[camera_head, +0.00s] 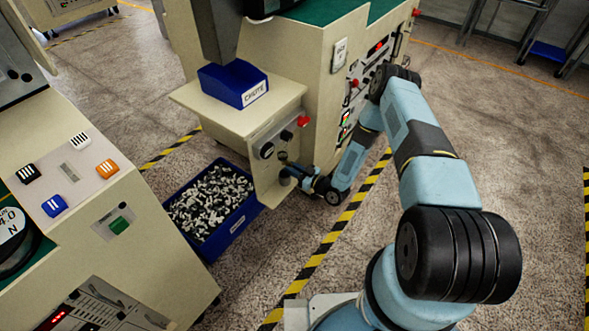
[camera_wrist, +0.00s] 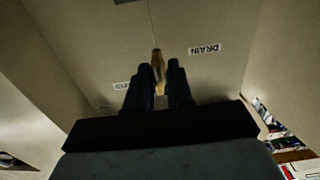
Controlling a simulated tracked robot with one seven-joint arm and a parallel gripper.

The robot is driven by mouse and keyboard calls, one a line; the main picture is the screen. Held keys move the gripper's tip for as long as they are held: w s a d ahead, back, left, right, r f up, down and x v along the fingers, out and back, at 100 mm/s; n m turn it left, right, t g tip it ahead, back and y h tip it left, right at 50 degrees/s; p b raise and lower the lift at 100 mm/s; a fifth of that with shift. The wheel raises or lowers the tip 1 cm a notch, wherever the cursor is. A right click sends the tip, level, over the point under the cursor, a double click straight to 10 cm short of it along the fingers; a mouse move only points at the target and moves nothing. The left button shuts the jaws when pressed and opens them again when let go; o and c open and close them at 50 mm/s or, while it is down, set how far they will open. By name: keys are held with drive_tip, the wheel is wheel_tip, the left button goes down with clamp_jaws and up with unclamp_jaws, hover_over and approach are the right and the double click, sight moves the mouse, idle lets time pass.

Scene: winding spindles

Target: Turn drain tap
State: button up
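The drain tap (camera_wrist: 158,62) is a small brass-coloured piece on a beige panel in the wrist view. The DRAIN label (camera_wrist: 206,49) is to its right. My gripper (camera_wrist: 160,68) has its two dark fingers on either side of the tap, the left one very close to it. A narrow gap seems to show on the right, but I cannot tell whether the fingers press on the tap. In the head view, my gripper (camera_head: 287,173) is low at the machine's side panel, and the tap is not clear there.
A blue bin (camera_head: 238,225) of black and white parts stands on the floor beside the panel. A blue CHUTE box (camera_head: 232,84) sits on the shelf above. A red button (camera_head: 303,121) and dark knobs are on the panel. Another machine (camera_head: 110,235) stands at the left. The floor at right is clear.

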drive_tip(key=v, duration=1.3)
drive_tip(key=shift+s+d, duration=0.2)
drive_tip(key=shift+d, duration=0.15)
